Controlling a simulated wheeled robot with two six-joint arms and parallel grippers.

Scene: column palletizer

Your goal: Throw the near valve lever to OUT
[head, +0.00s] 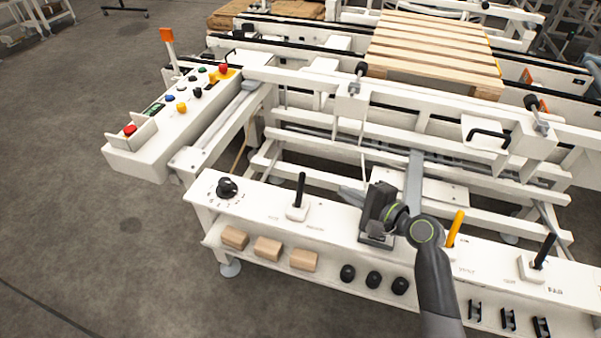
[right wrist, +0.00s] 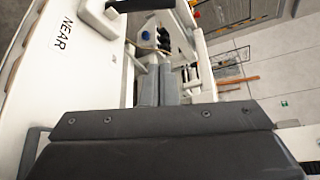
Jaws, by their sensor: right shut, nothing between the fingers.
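The near valve lever (head: 300,190) is a black handle on a small white base on the white front panel, left of my right gripper in the head view. It stands close to upright there. In the right wrist view, the word NEAR shows on the panel beside a partly cut-off black lever (right wrist: 140,5). My right gripper (head: 376,208) is over the panel, to the right of the lever and apart from it. Its two grey fingers (right wrist: 158,82) are together with nothing between them. My left gripper is not in view.
A black knob (head: 227,188) is at the panel's left end. A yellow lever (head: 455,228) and a black lever marked FAR (head: 543,250) stand to the right. Wooden blocks (head: 268,248) and black knobs lie on the lower shelf. A button console (head: 150,150) stands at left.

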